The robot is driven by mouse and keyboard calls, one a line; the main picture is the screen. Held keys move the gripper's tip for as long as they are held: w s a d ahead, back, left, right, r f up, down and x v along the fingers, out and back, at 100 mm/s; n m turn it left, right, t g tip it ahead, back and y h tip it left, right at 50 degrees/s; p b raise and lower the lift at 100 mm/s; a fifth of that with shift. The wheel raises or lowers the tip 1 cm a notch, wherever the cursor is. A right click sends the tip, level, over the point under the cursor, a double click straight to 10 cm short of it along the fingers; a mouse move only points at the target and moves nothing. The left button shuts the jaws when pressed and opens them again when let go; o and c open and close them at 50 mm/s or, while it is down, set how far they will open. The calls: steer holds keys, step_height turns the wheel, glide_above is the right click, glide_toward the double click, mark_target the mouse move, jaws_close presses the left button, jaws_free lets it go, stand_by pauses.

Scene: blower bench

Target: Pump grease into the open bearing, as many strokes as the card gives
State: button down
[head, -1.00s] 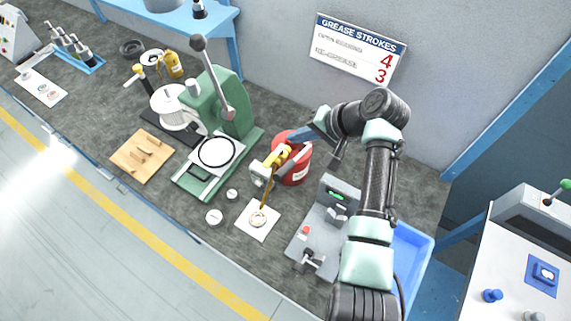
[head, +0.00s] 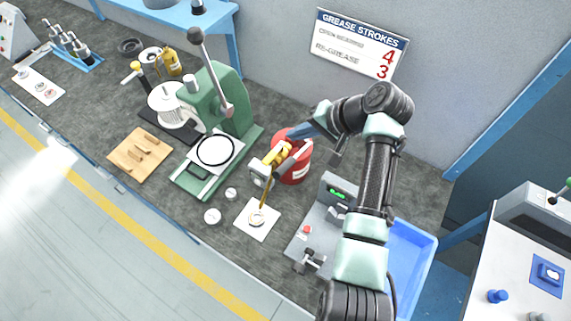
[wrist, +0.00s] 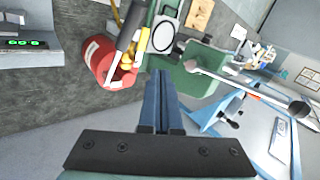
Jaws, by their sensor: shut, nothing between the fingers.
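The card (head: 361,44) on the wall is headed GREASE STROKES. It gives 4 in red for the open bearing and 3 for re-grease. A bearing (head: 257,217) lies on a white sheet (head: 262,232) on the bench. A yellow and grey grease pump (head: 272,161) stands over it, with a thin brown spout down to the bearing. A red pail (head: 297,172) is beside the pump; it shows in the wrist view (wrist: 100,60) too. My gripper (head: 298,128) is shut and empty above the pail, close to the pump. Its blue fingers (wrist: 160,75) are together; contact with the pump cannot be told.
A green press (head: 231,112) stands left of the pail. A grey unit with a green display (head: 338,195) and a blue bin (head: 418,250) are at the right, under my arm.

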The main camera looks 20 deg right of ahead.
steer(key=b, duration=0.1)
glide_above(291, 165)
steer(key=shift+d+f, duration=0.1)
steer(key=shift+f, duration=2.3)
steer(key=shift+f, duration=0.35)
